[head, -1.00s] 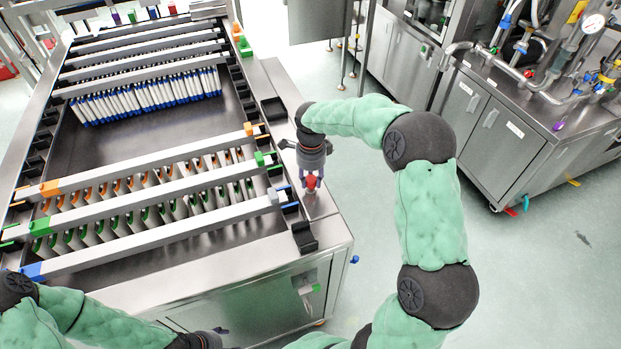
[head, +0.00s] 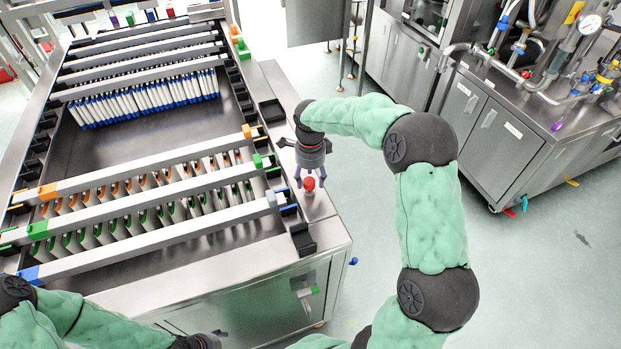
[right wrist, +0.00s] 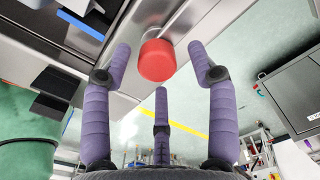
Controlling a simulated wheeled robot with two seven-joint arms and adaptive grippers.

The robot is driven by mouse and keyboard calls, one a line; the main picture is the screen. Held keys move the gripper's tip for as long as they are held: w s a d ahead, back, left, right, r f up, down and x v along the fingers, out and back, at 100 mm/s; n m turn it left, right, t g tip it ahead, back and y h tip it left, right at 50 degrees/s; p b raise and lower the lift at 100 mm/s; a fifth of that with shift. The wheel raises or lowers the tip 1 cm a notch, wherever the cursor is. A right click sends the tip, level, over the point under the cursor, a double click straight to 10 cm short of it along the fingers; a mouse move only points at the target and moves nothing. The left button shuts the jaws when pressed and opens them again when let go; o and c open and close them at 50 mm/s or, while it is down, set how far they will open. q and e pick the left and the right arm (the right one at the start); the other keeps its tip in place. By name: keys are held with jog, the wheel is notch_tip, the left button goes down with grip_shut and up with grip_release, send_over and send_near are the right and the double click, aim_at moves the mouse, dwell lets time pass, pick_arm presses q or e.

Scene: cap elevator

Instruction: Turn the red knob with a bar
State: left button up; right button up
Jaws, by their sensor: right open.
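The red knob (head: 309,184) stands on a short silver base on the narrow metal ledge at the right side of the machine. In the right wrist view the knob (right wrist: 157,60) is a smooth red cylinder. My right gripper (head: 310,178) is just above it, pointing down. Its purple fingers are spread (right wrist: 160,70), with two on either side of the knob and a third nearer the camera. A gap shows between them and the knob. Any bar on the knob cannot be made out. Part of my left gripper (head: 207,341) shows at the bottom edge; its fingers are mostly cut off.
Racks of tubes (head: 150,97) and long metal rails (head: 150,206) fill the machine left of the knob. Black brackets (head: 302,240) stand close by on its edge. A steel cabinet (head: 493,130) with pipes stands at the right, across open floor (head: 540,270).

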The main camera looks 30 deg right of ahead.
notch_tip(320, 180, up, 11)
dwell(0.4)
dwell(0.4)
